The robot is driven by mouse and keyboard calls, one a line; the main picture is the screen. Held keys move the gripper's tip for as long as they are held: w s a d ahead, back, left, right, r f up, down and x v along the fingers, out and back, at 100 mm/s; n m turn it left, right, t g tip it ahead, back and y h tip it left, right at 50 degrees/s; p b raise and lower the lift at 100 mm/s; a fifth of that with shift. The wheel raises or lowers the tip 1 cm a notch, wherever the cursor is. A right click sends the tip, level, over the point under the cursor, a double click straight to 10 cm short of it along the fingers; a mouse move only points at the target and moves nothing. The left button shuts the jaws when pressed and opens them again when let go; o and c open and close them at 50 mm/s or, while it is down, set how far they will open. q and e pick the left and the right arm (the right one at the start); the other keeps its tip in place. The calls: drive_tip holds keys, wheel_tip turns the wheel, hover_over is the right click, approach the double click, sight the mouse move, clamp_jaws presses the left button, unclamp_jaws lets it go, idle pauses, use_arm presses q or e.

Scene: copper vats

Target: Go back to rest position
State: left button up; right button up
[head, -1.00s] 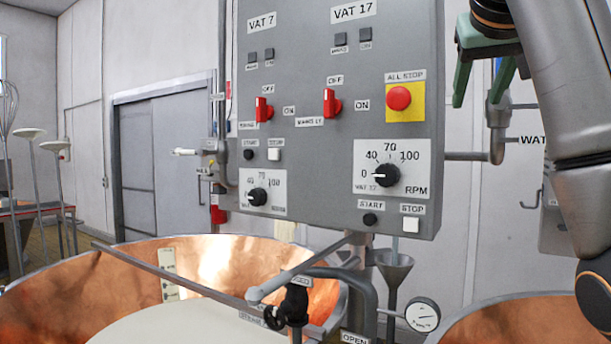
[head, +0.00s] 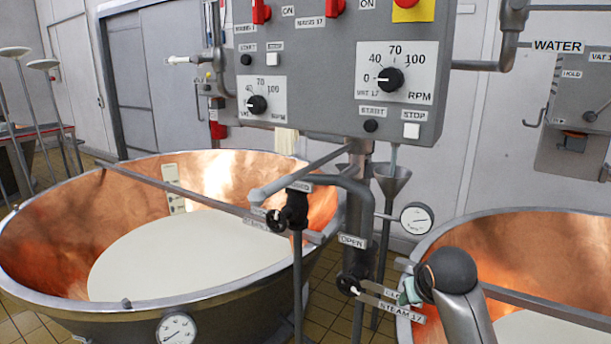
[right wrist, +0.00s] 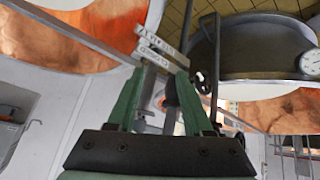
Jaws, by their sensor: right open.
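My right gripper (right wrist: 158,92) is open and empty in the right wrist view, its two green fingers apart. In the head view, my right arm comes up from the bottom right in front of the right vat. A small green part of the right gripper (head: 408,292) shows there beside the STEAM 17 label (head: 402,308). The arm hides the rest of it. Whether it touches the label or pipe cannot be told. My left gripper is in neither view.
The grey control panel (head: 325,95) hangs above. The left copper vat (head: 240,168) holds white liquid. The right copper vat (head: 530,240) is close to my arm. Pipes, a black valve (head: 294,208) and a gauge (head: 416,219) stand between them.

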drive_tip(key=s+f+g+y, duration=0.1)
drive_tip(key=s+f+g, duration=0.1)
drive_tip(key=s+f, duration=1.35)
drive_tip(key=s+f+n+g, duration=0.1)
drive_tip(key=s+f, duration=0.1)
drive_tip(key=s, duration=0.8)
drive_tip(key=s+f+g, duration=0.1)
drive_tip(key=s+f, duration=0.1)
drive_tip(key=s, duration=0.7)
drive_tip(key=w+a+f+t+y, duration=0.1)
drive_tip(key=w+a+f+t, duration=0.1)
drive_tip(key=f, duration=0.3)
drive_tip(key=w+a+f+t+y, duration=0.1)
drive_tip(key=w+a+f+t, duration=0.1)
drive_tip(key=f, duration=0.4)
drive_tip(key=shift+w+a+t+y, duration=0.4)
drive_tip(key=shift+a+t, duration=0.1)
drive_tip(key=shift+t, duration=0.4)
